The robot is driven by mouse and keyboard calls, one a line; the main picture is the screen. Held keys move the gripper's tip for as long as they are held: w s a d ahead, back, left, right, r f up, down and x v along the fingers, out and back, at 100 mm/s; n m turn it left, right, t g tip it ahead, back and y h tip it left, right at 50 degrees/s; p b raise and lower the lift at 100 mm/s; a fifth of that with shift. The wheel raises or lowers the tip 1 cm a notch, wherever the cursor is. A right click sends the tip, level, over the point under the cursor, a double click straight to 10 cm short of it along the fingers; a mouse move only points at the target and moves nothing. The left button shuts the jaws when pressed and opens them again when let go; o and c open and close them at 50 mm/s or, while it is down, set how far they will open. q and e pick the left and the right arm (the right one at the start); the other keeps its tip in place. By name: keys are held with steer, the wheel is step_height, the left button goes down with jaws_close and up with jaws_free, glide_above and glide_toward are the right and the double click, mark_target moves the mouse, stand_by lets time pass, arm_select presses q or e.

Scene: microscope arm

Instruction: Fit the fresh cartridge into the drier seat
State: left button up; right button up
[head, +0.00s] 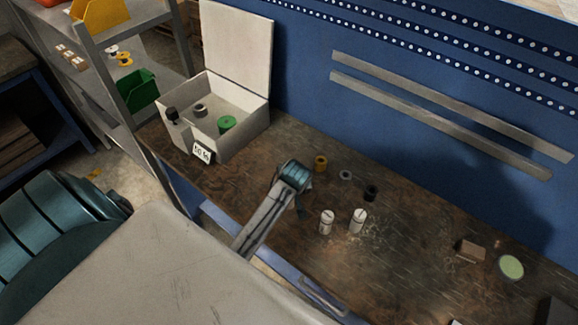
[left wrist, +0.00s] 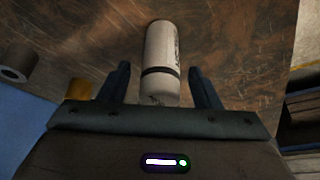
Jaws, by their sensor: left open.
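Two white cylinders, a left one (head: 326,222) and a right one (head: 358,221), stand on the brown bench; either looks like a cartridge. I cannot tell which is fresh. My left gripper (head: 302,211) is left of them, pointing down and apart from both. In the left wrist view, a white cylinder (left wrist: 162,50) with a black band and dark markings appears between the open, empty fingers of the left gripper (left wrist: 158,72). I cannot tell which of the two it is. A pale open-lidded box (head: 232,152) stands at the left of the bench. I cannot pick out the drier seat.
A brown block (head: 471,249) and pale green disc (head: 510,267) lie right. The bench between is clear.

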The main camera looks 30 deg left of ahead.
arm_select(q)
steer(key=shift+w+f, duration=0.1)
steer(key=shift+f, duration=0.1)
steer(key=c, duration=1.1)
steer(key=shift+r, duration=0.1)
